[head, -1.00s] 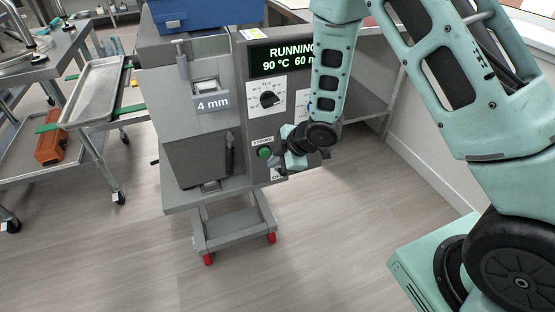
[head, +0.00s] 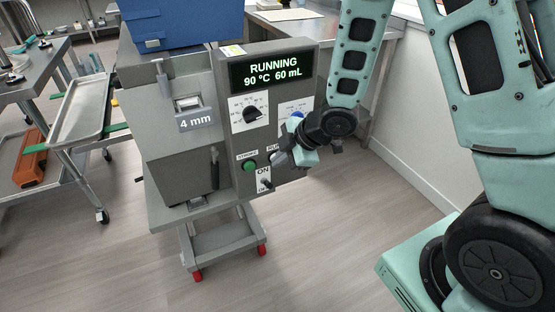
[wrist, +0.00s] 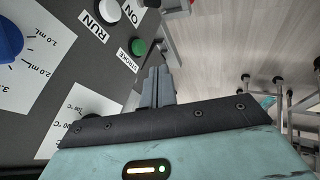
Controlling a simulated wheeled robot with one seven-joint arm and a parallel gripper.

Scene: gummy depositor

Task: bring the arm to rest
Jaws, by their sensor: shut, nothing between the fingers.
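My gripper (head: 281,160) is in front of the lower right part of the depositor's control panel in the head view. In the wrist view its fingers (wrist: 158,88) are together and empty. The depositor (head: 180,110) is a grey machine on a stand. A green STROKE button (head: 249,166) and an ON switch (head: 265,184) sit low on the panel. The STROKE button also shows in the wrist view (wrist: 138,47), close to the fingertips but apart in the picture. A white RUN button (wrist: 108,11) shows there too.
A blue box (head: 185,22) is on top of the machine. A metal tray (head: 80,103) and an orange item (head: 30,157) are on the cart at left. A grey bench (head: 355,50) stands behind my arm. The floor (head: 320,240) in front is clear.

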